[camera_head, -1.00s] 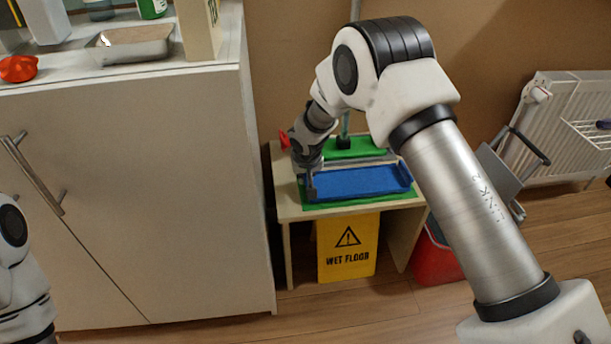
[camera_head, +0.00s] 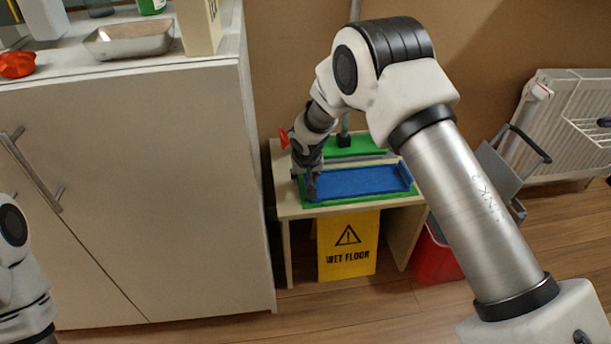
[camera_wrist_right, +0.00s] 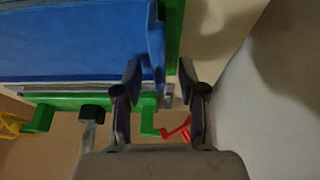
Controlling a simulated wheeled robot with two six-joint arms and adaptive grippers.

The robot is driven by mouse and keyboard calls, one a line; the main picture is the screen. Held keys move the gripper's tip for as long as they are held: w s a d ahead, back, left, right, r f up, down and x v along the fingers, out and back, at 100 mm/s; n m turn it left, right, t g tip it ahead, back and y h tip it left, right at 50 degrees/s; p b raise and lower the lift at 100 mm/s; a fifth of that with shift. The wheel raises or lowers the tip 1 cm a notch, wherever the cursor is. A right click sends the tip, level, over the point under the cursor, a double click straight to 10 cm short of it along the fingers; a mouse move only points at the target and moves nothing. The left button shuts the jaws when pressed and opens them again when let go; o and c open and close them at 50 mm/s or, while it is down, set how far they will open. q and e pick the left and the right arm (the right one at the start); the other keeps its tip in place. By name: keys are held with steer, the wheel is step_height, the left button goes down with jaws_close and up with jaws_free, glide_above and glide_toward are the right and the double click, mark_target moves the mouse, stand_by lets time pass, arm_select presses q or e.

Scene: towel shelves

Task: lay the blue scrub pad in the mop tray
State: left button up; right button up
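The blue scrub pad (camera_head: 360,182) lies flat over the front part of the green mop tray (camera_head: 330,204) on a small wooden table, with its right end turned up. In the right wrist view the pad (camera_wrist_right: 75,42) fills the upper left, with green (camera_wrist_right: 172,40) showing along its edge. My right gripper (camera_head: 305,186) is at the pad's left end. In the wrist view its fingers (camera_wrist_right: 160,78) are spread, with the pad's raised edge between them and gaps beside it. My left gripper is out of view; only part of that arm shows at the left edge.
A mop pole with a black joint (camera_head: 344,141) stands behind the pad. A white cabinet (camera_head: 150,180) is close on the left, with a metal tray (camera_head: 130,40) on top. A yellow wet-floor sign (camera_head: 348,248) and a red bucket (camera_head: 435,258) are below; a radiator (camera_head: 575,125) is at right.

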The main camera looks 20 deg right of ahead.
steer(key=v, duration=1.2)
steer(key=shift+n+g+y, duration=0.3)
steer(key=shift+g+y, duration=0.2)
steer(key=shift+g, duration=0.2)
steer(key=s+f, duration=0.2)
steer(key=f, duration=0.1)
steer(key=s+f, duration=0.2)
steer(key=f, duration=0.2)
steer(key=s+f, duration=0.2)
steer(key=f, duration=0.2)
steer(key=shift+s+a+f, duration=0.2)
steer(key=shift+s+f, duration=0.05)
steer(key=shift+s, duration=0.1)
steer(key=s+f+g, duration=0.1)
steer(key=s+f, duration=0.9)
steer(key=s+d+f+n+g, duration=0.1)
steer(key=s+f, duration=0.2)
steer(key=s, duration=0.8)
steer(key=s+f+n+g, duration=0.1)
steer(key=s+f, duration=0.1)
steer(key=s, duration=0.9)
step_height(320, 180, up, 34)
steer(key=w+p, duration=0.1)
steer(key=p, duration=3.4)
steer(key=shift+r, duration=0.25)
steer(key=shift+m+p, duration=0.3)
